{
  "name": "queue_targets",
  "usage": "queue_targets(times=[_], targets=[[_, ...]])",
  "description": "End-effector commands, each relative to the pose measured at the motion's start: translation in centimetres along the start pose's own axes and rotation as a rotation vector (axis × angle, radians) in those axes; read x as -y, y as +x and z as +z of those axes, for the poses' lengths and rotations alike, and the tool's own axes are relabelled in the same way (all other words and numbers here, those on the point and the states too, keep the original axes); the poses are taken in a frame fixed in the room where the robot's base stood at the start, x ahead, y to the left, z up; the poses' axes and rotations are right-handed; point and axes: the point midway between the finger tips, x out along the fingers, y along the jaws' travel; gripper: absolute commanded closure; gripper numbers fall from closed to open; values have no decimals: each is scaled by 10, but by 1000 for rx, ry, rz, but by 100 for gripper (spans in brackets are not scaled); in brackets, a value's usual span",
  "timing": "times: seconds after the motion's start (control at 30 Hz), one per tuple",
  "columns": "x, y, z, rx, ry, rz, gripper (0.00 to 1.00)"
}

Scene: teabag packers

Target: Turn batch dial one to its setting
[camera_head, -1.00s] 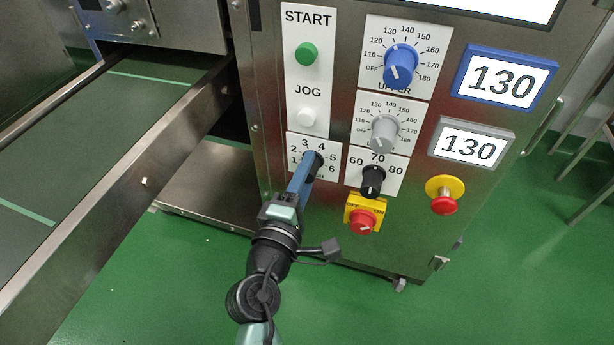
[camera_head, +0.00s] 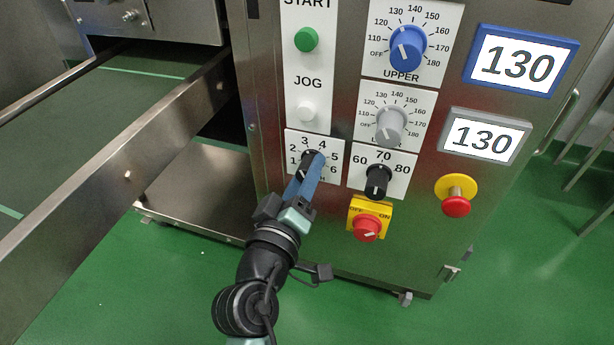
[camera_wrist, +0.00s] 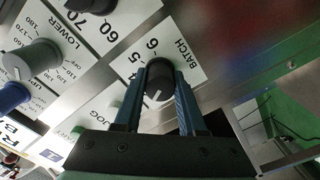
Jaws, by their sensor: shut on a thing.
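The batch dial (camera_head: 307,155) is a black knob on a white plate (camera_head: 333,148) numbered 1 to 6, below the JOG button. In the wrist view, the dial (camera_wrist: 160,80) has a white pointer line that points down the picture, and the word BATCH shows beside it. My gripper (camera_head: 312,166) reaches up to the dial from below. In the wrist view, my gripper (camera_wrist: 158,98) has one blue finger on each side of the knob and is shut on it. The fingers and knob hide some numbers, so I cannot tell which one the pointer meets.
A black 60-70-80 dial (camera_head: 377,180) sits close right of the batch plate, with a red switch (camera_head: 367,228) below it. The white JOG button (camera_head: 306,110) is just above. A red emergency button (camera_head: 456,205) stands out at right. A conveyor (camera_head: 120,185) runs at left.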

Motion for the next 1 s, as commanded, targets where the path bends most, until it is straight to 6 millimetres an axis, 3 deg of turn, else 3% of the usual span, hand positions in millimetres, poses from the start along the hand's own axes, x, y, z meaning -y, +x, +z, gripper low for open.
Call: queue_targets(times=[0.7,0.73,0.87,1.0], targets=[[1,-1,0,2,71,-3,100],[1,-1,0,2,71,-3,55],[1,0,0,1,70,-2,31],[0,0,0,1,70,-1,30]])
